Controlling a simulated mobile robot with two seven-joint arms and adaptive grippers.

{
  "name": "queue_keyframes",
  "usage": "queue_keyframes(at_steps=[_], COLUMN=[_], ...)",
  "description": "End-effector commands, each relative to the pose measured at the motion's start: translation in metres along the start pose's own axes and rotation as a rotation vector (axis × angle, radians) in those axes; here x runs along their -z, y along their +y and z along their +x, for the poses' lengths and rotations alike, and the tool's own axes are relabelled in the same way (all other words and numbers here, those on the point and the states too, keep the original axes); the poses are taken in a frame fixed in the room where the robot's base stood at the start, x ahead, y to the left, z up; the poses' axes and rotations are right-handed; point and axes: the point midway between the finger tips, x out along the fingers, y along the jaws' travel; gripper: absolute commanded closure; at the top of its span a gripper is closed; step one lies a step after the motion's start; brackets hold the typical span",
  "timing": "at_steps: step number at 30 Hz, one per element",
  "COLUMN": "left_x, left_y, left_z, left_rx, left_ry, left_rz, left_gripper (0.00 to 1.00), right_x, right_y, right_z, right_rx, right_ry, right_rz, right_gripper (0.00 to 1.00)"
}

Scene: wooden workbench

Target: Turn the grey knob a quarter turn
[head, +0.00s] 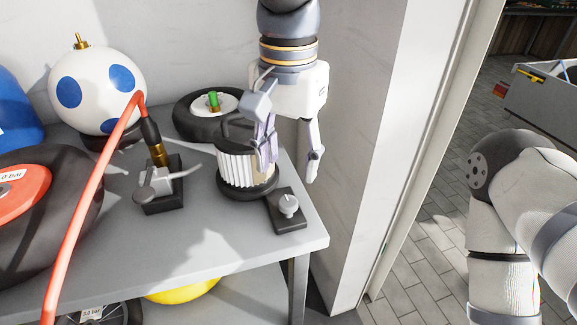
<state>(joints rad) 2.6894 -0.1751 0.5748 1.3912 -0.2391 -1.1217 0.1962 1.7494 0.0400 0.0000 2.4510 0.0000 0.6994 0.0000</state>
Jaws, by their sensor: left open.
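The grey knob (288,204) sits on a small dark square base (290,222) near the right front corner of the grey bench. It is small and round, with a raised ridge on top. My left gripper (290,168) hangs fingers-down from the top of the head view, above and behind the knob. It is open and empty, and apart from the knob. Its left finger overlaps the white pleated filter in the picture; I cannot tell if they touch. My right gripper is out of view; only links of my right arm show at the right.
The white pleated filter (236,172) stands just left of the knob. A brass fitting with a grey lever (155,186) and an orange hose (88,185) are further left. A wheel (186,110) and a blue-spotted ball (98,88) stand behind. A wall (350,150) is close right.

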Motion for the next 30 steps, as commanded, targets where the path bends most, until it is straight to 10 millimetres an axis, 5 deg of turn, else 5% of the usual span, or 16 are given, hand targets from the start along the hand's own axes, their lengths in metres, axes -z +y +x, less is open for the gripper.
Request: queue_keyframes(at_steps=[3,9,20,27,30], left_x=[-0.001,-0.001,0.000,0.000,0.000], left_y=[0.000,0.000,0.000,0.000,-0.001], left_z=[0.035,0.071,0.081,0.080,0.080], left_rx=[-0.003,-0.001,0.000,0.000,0.000], left_ry=[-0.007,-0.005,0.000,0.000,0.000], left_rz=[0.001,0.000,0.000,0.000,0.000], left_gripper=[0.52,0.52,0.52,1.00,1.00], right_x=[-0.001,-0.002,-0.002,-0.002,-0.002], right_y=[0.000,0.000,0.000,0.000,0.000], right_z=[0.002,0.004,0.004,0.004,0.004], right_rx=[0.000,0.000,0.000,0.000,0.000], right_ry=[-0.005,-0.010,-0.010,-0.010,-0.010], right_rz=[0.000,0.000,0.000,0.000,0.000], right_gripper=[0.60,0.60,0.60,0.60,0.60])
